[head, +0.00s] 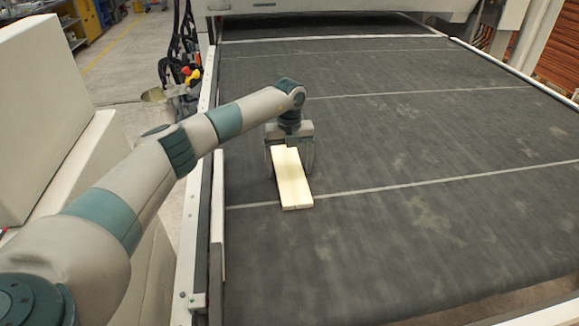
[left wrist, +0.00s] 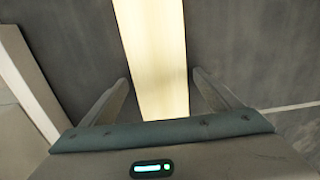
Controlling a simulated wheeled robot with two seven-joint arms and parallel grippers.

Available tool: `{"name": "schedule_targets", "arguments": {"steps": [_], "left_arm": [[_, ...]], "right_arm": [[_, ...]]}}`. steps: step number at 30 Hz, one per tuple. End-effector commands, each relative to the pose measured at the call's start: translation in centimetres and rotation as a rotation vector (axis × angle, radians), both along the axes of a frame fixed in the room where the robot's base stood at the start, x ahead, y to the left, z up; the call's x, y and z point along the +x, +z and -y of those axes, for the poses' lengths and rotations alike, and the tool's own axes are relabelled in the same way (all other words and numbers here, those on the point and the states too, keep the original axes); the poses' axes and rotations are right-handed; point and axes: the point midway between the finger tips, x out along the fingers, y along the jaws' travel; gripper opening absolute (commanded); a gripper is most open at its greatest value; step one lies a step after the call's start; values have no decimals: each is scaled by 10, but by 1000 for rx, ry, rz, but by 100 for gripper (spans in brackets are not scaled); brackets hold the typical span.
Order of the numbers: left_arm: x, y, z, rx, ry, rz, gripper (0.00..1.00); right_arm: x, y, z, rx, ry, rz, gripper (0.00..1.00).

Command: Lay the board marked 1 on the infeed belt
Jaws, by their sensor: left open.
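The pale board (head: 291,182) lies on the dark infeed belt (head: 400,220), near its left side, with its near end by a light line across the belt. No number can be read on it. My left gripper (head: 290,158) is over the board's far part. In the left wrist view the board (left wrist: 157,60) runs between the two fingers of the left gripper (left wrist: 160,90), with a gap on each side, so the gripper is open around it and not clamped. My right gripper is not in view.
A pale side rail (head: 201,140) runs along the belt's left edge, and it also shows in the left wrist view (left wrist: 30,85). The machine's housing (head: 320,8) stands across the far end. The belt to the right of the board is clear.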

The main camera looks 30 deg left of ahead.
Motion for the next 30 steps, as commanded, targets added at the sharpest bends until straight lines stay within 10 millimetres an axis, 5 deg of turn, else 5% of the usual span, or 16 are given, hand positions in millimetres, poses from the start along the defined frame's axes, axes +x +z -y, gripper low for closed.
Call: {"name": "schedule_targets", "arguments": {"steps": [8,22,30], "left_arm": [[1,19,0,0,0,3,84],[1,98,0,0,0,4,84],[0,120,0,-1,0,1,84]], "right_arm": [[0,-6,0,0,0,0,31],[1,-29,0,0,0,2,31],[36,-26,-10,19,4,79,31]]}}
